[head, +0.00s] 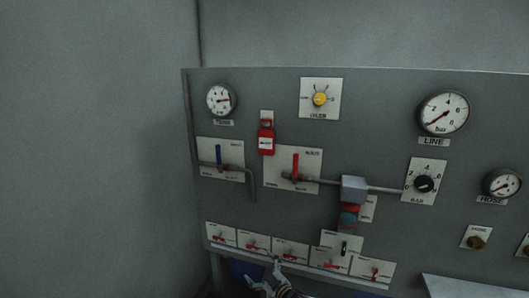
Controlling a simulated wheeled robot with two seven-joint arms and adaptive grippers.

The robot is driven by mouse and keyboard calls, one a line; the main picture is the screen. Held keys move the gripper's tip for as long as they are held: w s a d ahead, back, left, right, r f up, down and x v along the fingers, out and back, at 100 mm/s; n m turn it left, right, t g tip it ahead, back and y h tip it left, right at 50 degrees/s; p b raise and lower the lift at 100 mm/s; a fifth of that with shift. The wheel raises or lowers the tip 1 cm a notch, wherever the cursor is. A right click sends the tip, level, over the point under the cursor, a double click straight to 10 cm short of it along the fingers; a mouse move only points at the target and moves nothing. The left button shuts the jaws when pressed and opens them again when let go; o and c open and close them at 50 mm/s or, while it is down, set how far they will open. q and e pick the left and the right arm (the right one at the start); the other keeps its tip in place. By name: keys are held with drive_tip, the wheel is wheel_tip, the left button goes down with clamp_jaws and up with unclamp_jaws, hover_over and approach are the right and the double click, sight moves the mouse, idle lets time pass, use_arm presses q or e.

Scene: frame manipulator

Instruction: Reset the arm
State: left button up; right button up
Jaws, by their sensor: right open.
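My right gripper (265,276) shows at the bottom edge of the head view, in front of the lower part of a grey control panel (230,185). It is open, and I see nothing between its fingers. It is just below the row of small red-handled switch plates (291,250); I cannot tell how far it is from the panel. Most of my right arm is out of view. My left gripper is not in view.
A pipe and grey block (354,189) protrude. Bare wall (90,150) is at left.

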drive_tip(key=s+d+f+m+g+h, duration=0.2)
drive_tip(key=s+d+f, duration=0.45)
drive_tip(key=f, duration=0.45)
drive_tip(key=s+d+f+m+g+h, duration=0.1)
drive_tip(key=s+d+f+m+h, duration=0.15)
drive_tip(key=s+d+f, duration=0.5)
drive_tip(key=s+d+f+m+g+h, duration=0.3)
drive_tip(key=s+f, duration=0.5)
drive_tip(key=f, duration=0.6)
drive_tip(key=s+d+f+g+h, duration=0.1)
drive_tip(key=s+d+f, duration=0.4)
drive_tip(key=s, duration=0.8)
drive_tip(key=s+d+f+m+g+h, duration=0.1)
drive_tip(key=s+d+f+g, duration=0.2)
drive_tip(key=s, duration=1.1)
drive_tip(key=s+d+f+m+g+h, duration=0.1)
drive_tip(key=s+d+f, duration=0.6)
drive_tip(key=s, duration=0.7)
drive_tip(key=shift+d+g, duration=0.6)
drive_tip(key=shift+g, duration=0.3)
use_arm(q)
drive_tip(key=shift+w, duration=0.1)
use_arm(e)
drive_tip(key=shift+m, duration=0.25)
